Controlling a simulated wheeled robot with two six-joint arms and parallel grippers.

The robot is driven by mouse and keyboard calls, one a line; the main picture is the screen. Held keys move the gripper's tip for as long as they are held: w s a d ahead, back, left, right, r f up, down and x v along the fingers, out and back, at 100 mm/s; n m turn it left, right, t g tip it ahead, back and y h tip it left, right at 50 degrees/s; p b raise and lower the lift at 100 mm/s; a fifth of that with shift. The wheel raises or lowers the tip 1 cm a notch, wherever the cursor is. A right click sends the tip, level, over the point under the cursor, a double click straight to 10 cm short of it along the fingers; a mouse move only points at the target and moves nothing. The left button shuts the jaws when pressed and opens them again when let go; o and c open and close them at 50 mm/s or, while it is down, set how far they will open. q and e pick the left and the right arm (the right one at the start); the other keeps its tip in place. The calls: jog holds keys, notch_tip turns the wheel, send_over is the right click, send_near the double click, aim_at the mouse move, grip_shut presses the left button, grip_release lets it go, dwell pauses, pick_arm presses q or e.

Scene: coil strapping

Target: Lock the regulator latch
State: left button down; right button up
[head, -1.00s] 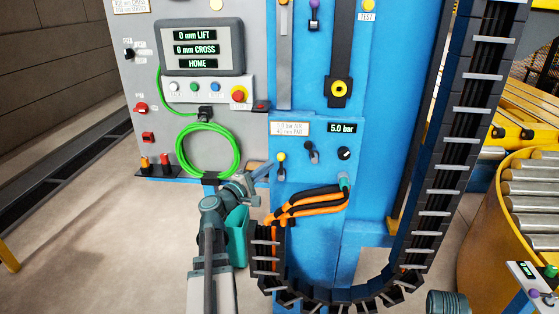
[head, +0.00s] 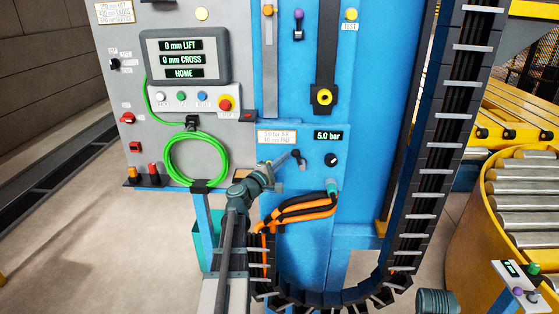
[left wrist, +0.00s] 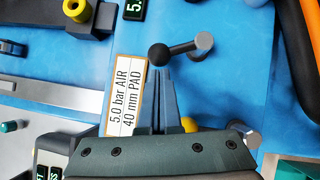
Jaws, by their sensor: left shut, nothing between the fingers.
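Two small levers sit below the 5.0 bar display (head: 328,135) on the blue panel; I cannot tell which is the regulator latch. The black-knobbed lever (head: 298,156) tilts up and left from its pivot. In the left wrist view its black ball (left wrist: 159,55) is just beyond my fingertips, with a grey pivot end to its right. My left gripper (head: 287,159) is shut and empty, its tips beside that ball; contact is unclear. It also shows in the left wrist view (left wrist: 159,82). The yellow-knobbed lever (left wrist: 189,124) is mostly hidden by my gripper. My right gripper is out of view.
A black regulator dial (head: 331,160) is right of the levers. A label (head: 277,137) is above my gripper. Orange and black hoses (head: 303,208) hang below. A green coiled hose (head: 196,160) is at left, and a cable chain (head: 434,160) runs down the right.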

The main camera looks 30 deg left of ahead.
aim_at(296, 150)
pick_arm(q)
jog(key=m+p, duration=0.1)
jog(key=p, duration=0.1)
jog(key=d+r+m+g+p, duration=0.1)
jog(key=p, duration=0.1)
jog(key=r+p, duration=0.1)
jog(key=p, duration=0.1)
jog(key=shift+w+d+r+m+g, duration=0.2)
jog(key=shift+w+d+m+g, duration=0.05)
jog(key=shift+w+m+g, duration=0.15)
jog(key=shift+w+d, duration=0.1)
jog(key=shift+d, duration=0.05)
jog(key=shift+w+d+m+p, duration=0.15)
jog(key=shift+d+m+p, duration=0.1)
jog(key=shift+m+p, duration=0.1)
